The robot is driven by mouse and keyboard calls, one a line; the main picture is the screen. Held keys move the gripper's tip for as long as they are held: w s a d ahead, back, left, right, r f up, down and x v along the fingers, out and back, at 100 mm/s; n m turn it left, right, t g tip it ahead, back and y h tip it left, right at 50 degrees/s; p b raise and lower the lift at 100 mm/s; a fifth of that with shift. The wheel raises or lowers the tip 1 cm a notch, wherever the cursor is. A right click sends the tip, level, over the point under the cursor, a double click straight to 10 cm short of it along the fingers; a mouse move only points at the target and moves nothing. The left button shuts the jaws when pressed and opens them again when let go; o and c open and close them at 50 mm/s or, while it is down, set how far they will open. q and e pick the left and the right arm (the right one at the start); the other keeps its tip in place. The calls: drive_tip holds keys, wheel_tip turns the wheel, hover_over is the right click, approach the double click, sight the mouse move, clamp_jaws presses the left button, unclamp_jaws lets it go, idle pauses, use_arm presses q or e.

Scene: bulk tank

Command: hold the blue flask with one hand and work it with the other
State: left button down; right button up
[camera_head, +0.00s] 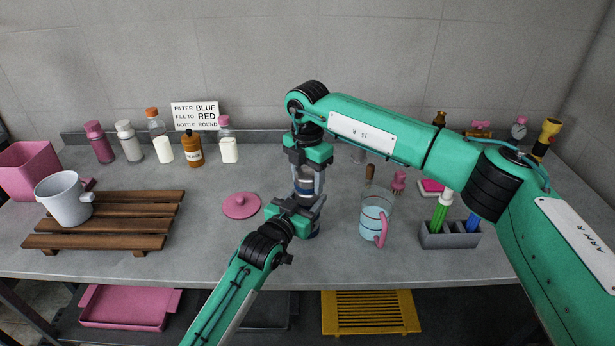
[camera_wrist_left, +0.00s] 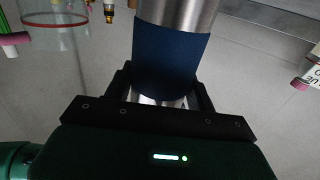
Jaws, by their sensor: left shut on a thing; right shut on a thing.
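The blue flask (camera_head: 313,229) stands upright at the middle of the table near the front, mostly hidden by my grippers. In the left wrist view the flask (camera_wrist_left: 172,60) shows a dark blue band with bare steel above and below. My left gripper (camera_head: 300,206) comes from the front left and is shut around the flask's body; its fingers also show in the left wrist view (camera_wrist_left: 163,97). My right gripper (camera_head: 308,168) points down from above and is shut on the flask's top. A greyish cylindrical part (camera_head: 306,184) shows between the two grippers.
A clear jug (camera_head: 375,215) with a pink handle stands close on the right, beside a grey rack (camera_head: 449,236). A pink lid (camera_head: 240,206) lies to the left. A wooden slatted rack (camera_head: 110,232) carries a white pail (camera_head: 64,199). Several bottles line the back.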

drive_tip(key=n, duration=0.8)
drive_tip(key=shift+n, duration=0.4)
drive_tip(key=n, duration=0.4)
drive_tip(key=shift+r+n, duration=0.1)
drive_tip(key=shift+n, duration=0.2)
drive_tip(key=n, duration=0.4)
drive_tip(key=shift+n, duration=0.3)
drive_tip(key=n, duration=0.4)
drive_tip(key=shift+n, duration=0.3)
drive_tip(key=n, duration=0.4)
drive_tip(key=shift+n, duration=0.3)
drive_tip(key=n, duration=0.4)
drive_tip(key=shift+n, duration=0.3)
drive_tip(key=n, duration=0.3)
drive_tip(key=shift+n, duration=0.4)
